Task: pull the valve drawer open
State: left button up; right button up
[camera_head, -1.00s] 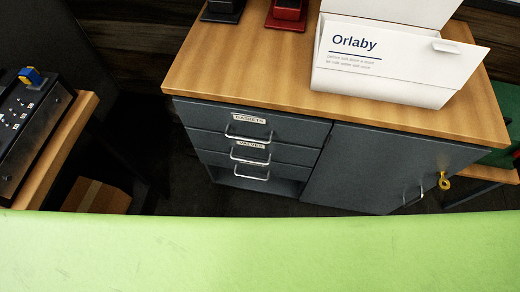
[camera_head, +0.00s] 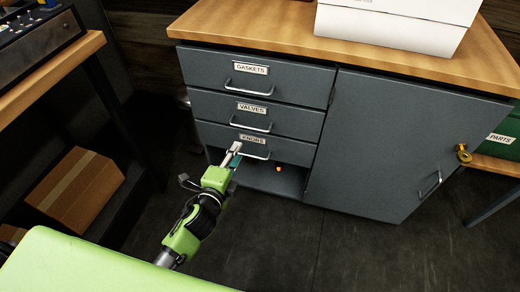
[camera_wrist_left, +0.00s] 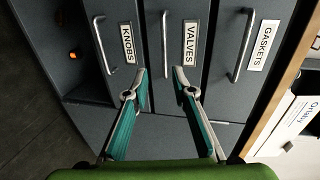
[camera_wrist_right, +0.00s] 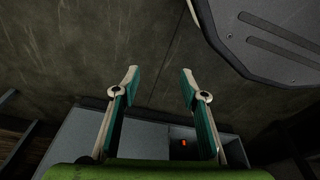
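The valve drawer (camera_head: 253,114) is the middle of three grey drawers, labelled VALVES, and it is shut. Its silver handle (camera_head: 250,126) runs along its front. My left gripper (camera_head: 236,150) is in front of the lower drawers, by the KNOBS handle in the head view. In the left wrist view the left gripper (camera_wrist_left: 160,80) is open and empty. My right gripper (camera_wrist_right: 160,82) is open and empty, with floor beyond it.
The gaskets drawer (camera_head: 245,75) is above and the knobs drawer (camera_head: 222,137) below, both shut. A cabinet door (camera_head: 390,140) with a yellow key (camera_head: 463,153) is at right. An open shelf (camera_head: 270,180) lies below the drawers. A cardboard box (camera_head: 75,188) is at left.

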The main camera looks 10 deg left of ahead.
aim_at(250, 128)
pick_arm(q)
jog(key=shift+r+b+x, duration=0.2)
jog(key=shift+b+x, duration=0.35)
jog(key=shift+x, duration=2.95)
jog(key=shift+r+b+x, duration=0.2)
jog(key=shift+b+x, duration=0.35)
jog(key=shift+x, duration=2.95)
pick_arm(e)
notch_tip(250, 128, up, 8)
jog(key=w, duration=0.2)
jog(key=shift+w, duration=0.4)
pick_arm(q)
jog(key=shift+w, duration=0.1)
pick_arm(e)
jog(key=shift+a, duration=0.1)
pick_arm(q)
grip_shut()
